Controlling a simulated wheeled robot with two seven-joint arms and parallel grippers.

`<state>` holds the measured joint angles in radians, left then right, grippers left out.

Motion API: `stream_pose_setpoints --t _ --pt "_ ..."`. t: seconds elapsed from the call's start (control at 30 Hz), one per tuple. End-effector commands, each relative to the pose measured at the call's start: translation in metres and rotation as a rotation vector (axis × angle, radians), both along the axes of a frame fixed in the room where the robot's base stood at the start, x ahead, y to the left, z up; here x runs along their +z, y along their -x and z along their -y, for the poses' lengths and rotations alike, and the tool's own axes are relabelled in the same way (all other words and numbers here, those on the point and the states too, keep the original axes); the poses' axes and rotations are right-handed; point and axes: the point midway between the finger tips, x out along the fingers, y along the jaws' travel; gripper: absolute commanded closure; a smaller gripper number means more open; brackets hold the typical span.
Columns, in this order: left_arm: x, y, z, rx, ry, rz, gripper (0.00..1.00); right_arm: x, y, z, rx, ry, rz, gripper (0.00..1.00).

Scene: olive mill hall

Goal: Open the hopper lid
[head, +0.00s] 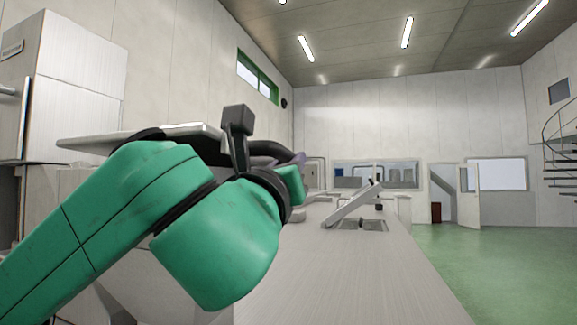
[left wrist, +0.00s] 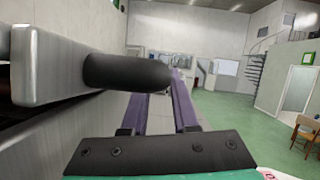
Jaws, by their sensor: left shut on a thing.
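The hopper lid (head: 85,144) is a flat metal plate seen nearly edge-on at the left of the head view, behind my green arm. In the left wrist view the lid's metal edge (left wrist: 60,65) comes in from the left, with a thick black handle (left wrist: 125,72) sticking out from it. My left gripper (head: 276,152) is mostly hidden by its own wrist in the head view. In the left wrist view its purple fingers (left wrist: 163,88) are at the handle's end and shut on it. The hopper's opening is hidden. My right gripper is not in view.
A long metal counter (head: 330,275) runs ahead, with a tilted panel (head: 352,203) standing over a recess. A tall pale cabinet (head: 75,70) stands at the left. Open green floor (head: 490,265) lies to the right, and a wooden chair (left wrist: 307,135) stands there.

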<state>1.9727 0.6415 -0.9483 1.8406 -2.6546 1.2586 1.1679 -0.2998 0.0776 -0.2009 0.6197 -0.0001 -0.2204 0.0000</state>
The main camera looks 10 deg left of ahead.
Motion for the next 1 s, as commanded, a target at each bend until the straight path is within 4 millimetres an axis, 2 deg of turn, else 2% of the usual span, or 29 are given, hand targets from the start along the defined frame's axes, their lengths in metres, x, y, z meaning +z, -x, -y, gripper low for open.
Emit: stream_pose_setpoints --t 0.17,0.4,0.6,1.0 --pt "0.022 0.000 -0.001 0.000 -0.009 -0.082 1.00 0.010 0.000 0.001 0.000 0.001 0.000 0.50" --pt "0.057 -0.005 0.000 0.000 -0.045 -0.254 1.00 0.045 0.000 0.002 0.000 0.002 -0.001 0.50" --pt "0.076 -0.012 0.002 0.000 -0.073 -0.394 1.00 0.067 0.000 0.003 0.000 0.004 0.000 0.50" --pt "0.093 -0.024 0.004 0.002 -0.105 -0.545 1.00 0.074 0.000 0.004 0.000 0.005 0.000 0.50"
